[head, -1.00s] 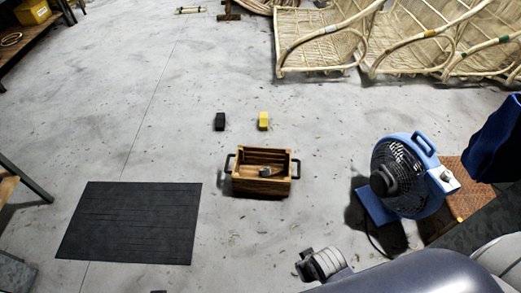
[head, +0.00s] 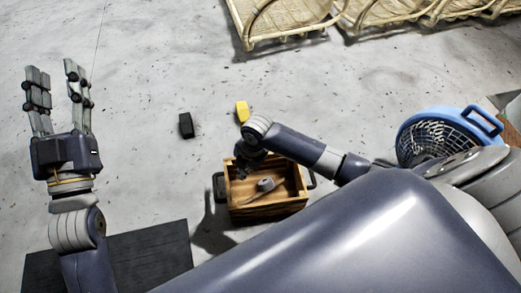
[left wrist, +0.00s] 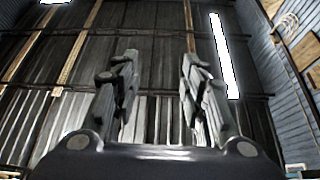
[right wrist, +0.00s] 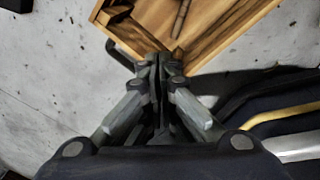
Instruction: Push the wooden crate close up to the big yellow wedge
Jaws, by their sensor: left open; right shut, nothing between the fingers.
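The wooden crate (head: 272,212) stands upright on the floor, with dark handles at both ends and a grey-headed tool (head: 265,185) inside. The yellow wedge (head: 242,112) stands behind the crate, with bare floor between them. My right gripper (head: 243,170) is shut and empty, pointing down at the crate's back left corner. In the right wrist view, the shut fingertips (right wrist: 160,62) are at the corner of the crate (right wrist: 232,36); I cannot tell whether they touch. My left gripper (head: 54,68) is raised, open and empty, left of the crate; its spread fingers show in the left wrist view (left wrist: 159,60).
A black block (head: 186,125) stands left of the yellow wedge. A dark mat (head: 150,255) lies at lower left. Rattan frames (head: 300,20) lie along the back. Floor behind the wedge is clear.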

